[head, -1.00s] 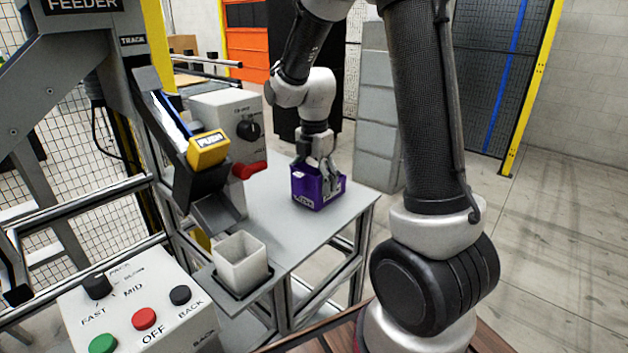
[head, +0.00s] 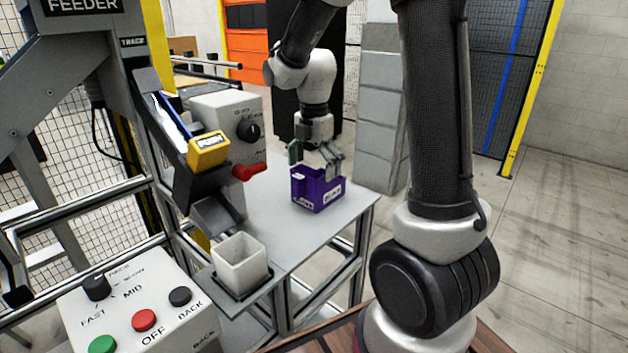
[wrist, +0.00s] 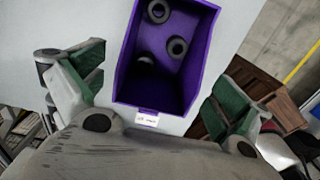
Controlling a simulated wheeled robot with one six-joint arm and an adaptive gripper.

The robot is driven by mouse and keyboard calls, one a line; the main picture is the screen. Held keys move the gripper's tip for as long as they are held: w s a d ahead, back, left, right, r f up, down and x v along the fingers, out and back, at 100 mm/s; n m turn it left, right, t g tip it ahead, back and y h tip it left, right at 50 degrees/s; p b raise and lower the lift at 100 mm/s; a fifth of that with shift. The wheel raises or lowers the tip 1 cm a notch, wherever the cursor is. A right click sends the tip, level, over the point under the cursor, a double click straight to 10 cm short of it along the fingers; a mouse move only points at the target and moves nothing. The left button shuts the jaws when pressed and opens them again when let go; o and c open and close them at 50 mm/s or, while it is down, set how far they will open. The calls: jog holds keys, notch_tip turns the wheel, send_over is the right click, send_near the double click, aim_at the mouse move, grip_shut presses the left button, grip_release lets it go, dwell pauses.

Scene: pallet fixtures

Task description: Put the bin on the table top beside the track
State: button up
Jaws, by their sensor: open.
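The purple bin (head: 318,193) stands upright on the grey table top (head: 285,222), near its right edge and to the right of the track (head: 175,122). In the wrist view the bin (wrist: 124,60) holds a few dark rings (wrist: 177,47). My gripper (head: 314,158) is just above the bin, its fingers spread apart and clear of the bin walls. In the wrist view the open fingers (wrist: 160,98) lie on either side of the bin, with a gap to each wall.
A white square cup (head: 240,265) sits in a holder at the table's near left edge. A button panel (head: 140,310) is at lower left. The table's middle is clear.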

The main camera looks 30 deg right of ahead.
notch_tip(320, 180, up, 8)
jog(key=f, duration=0.1)
jog(key=s+d+r+m+t, duration=0.1)
jog(key=s+r+m+t, duration=0.1)
jog(key=s+m, duration=0.9)
jog(key=s+d+r+m+t, duration=0.2)
jog(key=s+m, duration=0.8)
jog(key=m, duration=0.1)
jog(key=shift+s+r, duration=0.35)
